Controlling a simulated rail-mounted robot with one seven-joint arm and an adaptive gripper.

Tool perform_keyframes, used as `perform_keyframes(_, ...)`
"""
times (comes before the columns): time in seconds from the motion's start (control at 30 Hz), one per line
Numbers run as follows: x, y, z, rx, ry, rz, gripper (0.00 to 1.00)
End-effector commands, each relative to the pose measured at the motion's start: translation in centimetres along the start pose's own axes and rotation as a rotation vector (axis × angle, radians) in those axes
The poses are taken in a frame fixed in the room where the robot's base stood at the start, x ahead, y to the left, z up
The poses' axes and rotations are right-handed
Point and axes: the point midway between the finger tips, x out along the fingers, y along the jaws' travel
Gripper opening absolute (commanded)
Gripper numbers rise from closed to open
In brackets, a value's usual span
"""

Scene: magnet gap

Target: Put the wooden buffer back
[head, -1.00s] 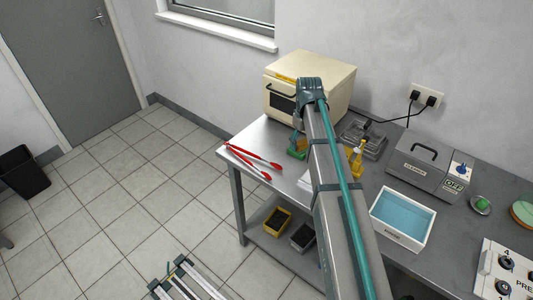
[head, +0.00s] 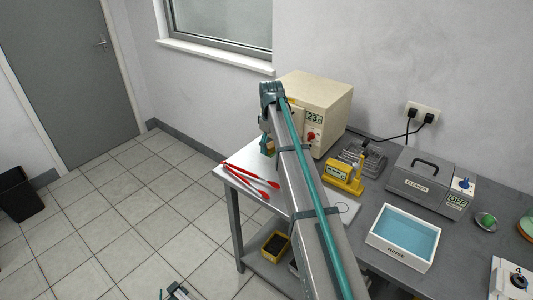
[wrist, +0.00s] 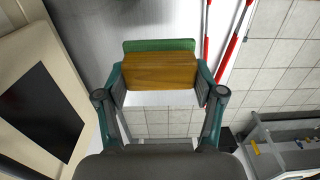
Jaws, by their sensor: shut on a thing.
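The wooden buffer (wrist: 158,72) is a brown wooden block with a green layer (wrist: 158,45) along its far side. In the wrist view my gripper (wrist: 160,84) is shut on it, one teal finger at each end. In the head view my gripper (head: 268,144) is at the left end of the table, in front of the cream oven; my arm hides most of it and the block. I cannot tell from these views whether the block touches the table.
The cream oven (head: 318,112) stands close behind and right. Red tongs (head: 252,181) lie at the table's left edge. A yellow device (head: 344,177), a grey cleaner (head: 432,183) and a white tub of blue liquid (head: 404,236) stand further right.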

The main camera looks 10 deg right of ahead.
Motion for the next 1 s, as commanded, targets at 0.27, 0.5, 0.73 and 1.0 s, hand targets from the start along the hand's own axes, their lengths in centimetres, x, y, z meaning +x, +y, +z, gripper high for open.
perform_keyframes(0.27,4.0,3.0,-3.4,0.001,-0.002,-0.002,0.4)
perform_keyframes(0.5,5.7,3.7,-4.2,0.001,-0.001,-0.001,0.4)
perform_keyframes(0.73,7.7,4.2,-4.7,0.001,-0.002,-0.002,0.4)
perform_keyframes(1.0,9.7,4.2,-4.7,0.001,0.0,0.0,0.4)
